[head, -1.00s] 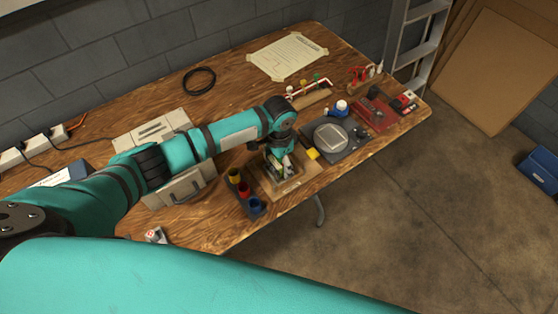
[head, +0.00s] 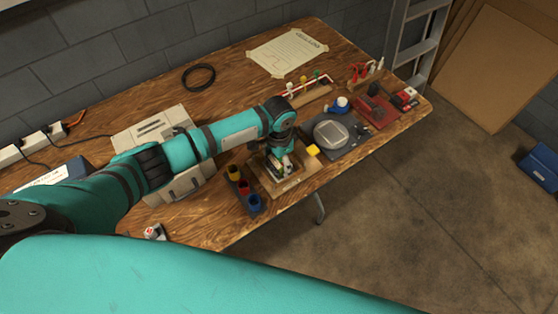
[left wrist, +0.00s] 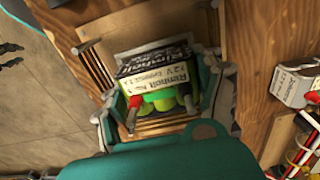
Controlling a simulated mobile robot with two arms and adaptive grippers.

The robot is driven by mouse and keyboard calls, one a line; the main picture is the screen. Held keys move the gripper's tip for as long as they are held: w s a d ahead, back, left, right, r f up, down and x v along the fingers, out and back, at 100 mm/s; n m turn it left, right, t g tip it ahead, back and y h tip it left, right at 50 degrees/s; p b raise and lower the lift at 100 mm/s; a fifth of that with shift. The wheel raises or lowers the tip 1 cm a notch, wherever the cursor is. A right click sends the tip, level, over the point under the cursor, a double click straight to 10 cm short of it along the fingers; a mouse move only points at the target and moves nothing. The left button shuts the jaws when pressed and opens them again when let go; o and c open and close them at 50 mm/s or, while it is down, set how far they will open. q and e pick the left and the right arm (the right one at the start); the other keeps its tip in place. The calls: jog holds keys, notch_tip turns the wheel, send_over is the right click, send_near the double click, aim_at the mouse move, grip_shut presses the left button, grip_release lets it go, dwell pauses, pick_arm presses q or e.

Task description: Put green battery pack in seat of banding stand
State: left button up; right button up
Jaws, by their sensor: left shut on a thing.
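Whether the pack touches the frame's floor is hidden.
A dark plate with a round pale disc (head: 330,131) stands right of the frame, with a yellow block (head: 313,150) between. A holder with yellow, red and blue cups (head: 244,188) is close on the left. A grey case (head: 160,130) lies behind my arm.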

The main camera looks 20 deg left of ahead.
pick_arm(q)
jog(key=shift+f, duration=0.25)
dwell(0.4)
jog(key=o, duration=1.7)
jog(key=shift+r+p, duration=3.55)
jog(key=shift+p, duration=0.4)
jog(key=shift+s+f, duration=0.1)
